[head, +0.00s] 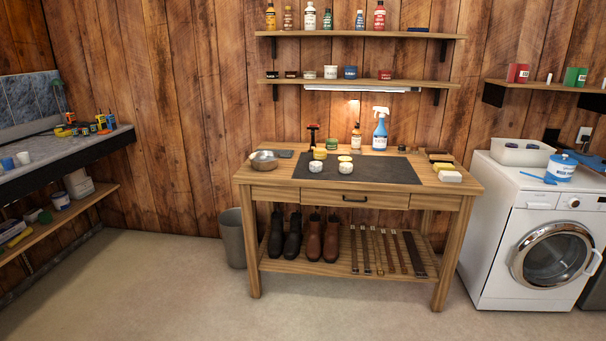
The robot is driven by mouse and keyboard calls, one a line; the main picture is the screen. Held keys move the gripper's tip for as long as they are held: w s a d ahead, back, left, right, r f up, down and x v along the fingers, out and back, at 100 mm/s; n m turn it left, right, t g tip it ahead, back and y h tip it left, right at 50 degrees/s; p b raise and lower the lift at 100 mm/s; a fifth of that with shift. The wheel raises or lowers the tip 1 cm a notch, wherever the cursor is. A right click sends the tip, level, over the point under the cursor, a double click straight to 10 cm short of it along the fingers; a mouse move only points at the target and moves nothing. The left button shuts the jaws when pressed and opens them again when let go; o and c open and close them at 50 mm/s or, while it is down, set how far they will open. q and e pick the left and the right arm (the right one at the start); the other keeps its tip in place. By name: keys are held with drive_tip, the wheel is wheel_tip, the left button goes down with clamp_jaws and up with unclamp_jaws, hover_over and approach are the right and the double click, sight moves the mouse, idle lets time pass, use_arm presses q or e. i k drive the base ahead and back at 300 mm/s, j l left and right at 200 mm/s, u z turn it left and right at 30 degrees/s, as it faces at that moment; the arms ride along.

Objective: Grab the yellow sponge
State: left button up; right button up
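A small yellow block that looks like the sponge (443,167) lies at the right end of the wooden workbench (260,194). It sits between a dark brush (440,157) behind it and a pale white block (450,176) in front. At this distance its texture is too small to make out. Another small yellow item (62,132) lies on the counter at the far left; I cannot tell what it is. Neither of my grippers shows in the head view.
A dark mat (390,175) on the bench holds several small round tins. A washing machine (500,225) stands at the right, a grey bin (233,240) at the left. The floor in front is clear.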

sight(346, 168)
drive_tip(key=i+z, duration=0.15)
drive_tip(key=i, duration=0.3)
drive_tip(key=i+j+z, duration=0.2)
drive_tip(key=i, duration=0.25)
drive_tip(key=i+j+z, duration=0.15)
drive_tip(key=i, duration=0.25)
